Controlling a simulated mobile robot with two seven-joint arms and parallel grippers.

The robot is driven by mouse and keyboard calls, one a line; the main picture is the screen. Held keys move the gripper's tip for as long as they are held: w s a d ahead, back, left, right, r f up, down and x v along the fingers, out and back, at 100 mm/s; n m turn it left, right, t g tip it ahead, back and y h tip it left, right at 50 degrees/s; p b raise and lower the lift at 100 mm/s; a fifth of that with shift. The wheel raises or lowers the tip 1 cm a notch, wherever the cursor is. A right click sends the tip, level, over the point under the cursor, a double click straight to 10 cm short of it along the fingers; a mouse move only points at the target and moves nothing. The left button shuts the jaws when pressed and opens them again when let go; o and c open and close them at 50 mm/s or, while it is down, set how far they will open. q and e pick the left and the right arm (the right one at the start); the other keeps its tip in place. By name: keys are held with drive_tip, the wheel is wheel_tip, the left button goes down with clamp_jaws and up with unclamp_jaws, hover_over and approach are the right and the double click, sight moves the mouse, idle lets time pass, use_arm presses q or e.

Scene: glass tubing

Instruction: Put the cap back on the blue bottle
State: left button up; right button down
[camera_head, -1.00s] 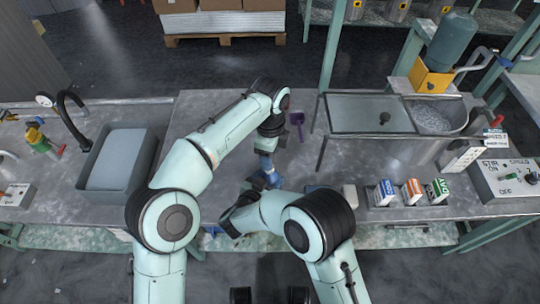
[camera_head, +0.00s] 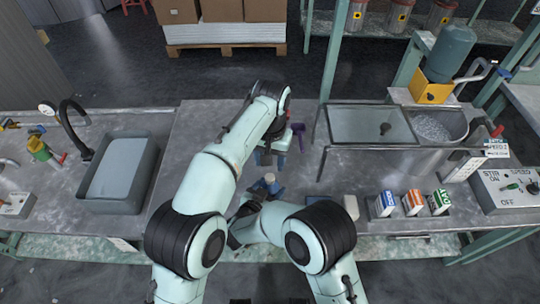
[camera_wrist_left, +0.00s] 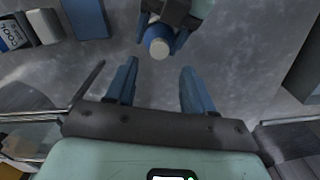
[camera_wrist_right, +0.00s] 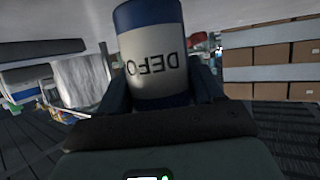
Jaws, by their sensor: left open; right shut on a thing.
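The blue bottle (camera_head: 270,187) is held over the bench at the front. In the right wrist view it (camera_wrist_right: 156,60) has a white label with dark letters. My right gripper (camera_wrist_right: 160,92) is shut around its body. In the left wrist view the blue bottle (camera_wrist_left: 152,33) carries a pale round top (camera_wrist_left: 159,48), which looks like the cap; I cannot tell how firmly it sits. My left gripper (camera_wrist_left: 158,85) is open and empty, with the bottle apart from it, beyond its fingertips. In the head view my left gripper (camera_head: 268,158) is behind the bottle.
A purple tool (camera_head: 298,137) lies on the bench beside my left gripper. A grey tub (camera_head: 120,168) stands at left.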

sight(270, 177)
use_arm(q)
drive_tip(key=n, duration=0.1)
drive_tip(key=r+n, duration=0.1)
drive_tip(key=n, duration=0.1)
idle(0.4)
drive_tip(key=shift+w+f, duration=0.1)
drive_tip(key=shift+f, duration=3.9)
clamp_jaws()
drive_tip(key=shift+o, duration=0.6)
unclamp_jaws()
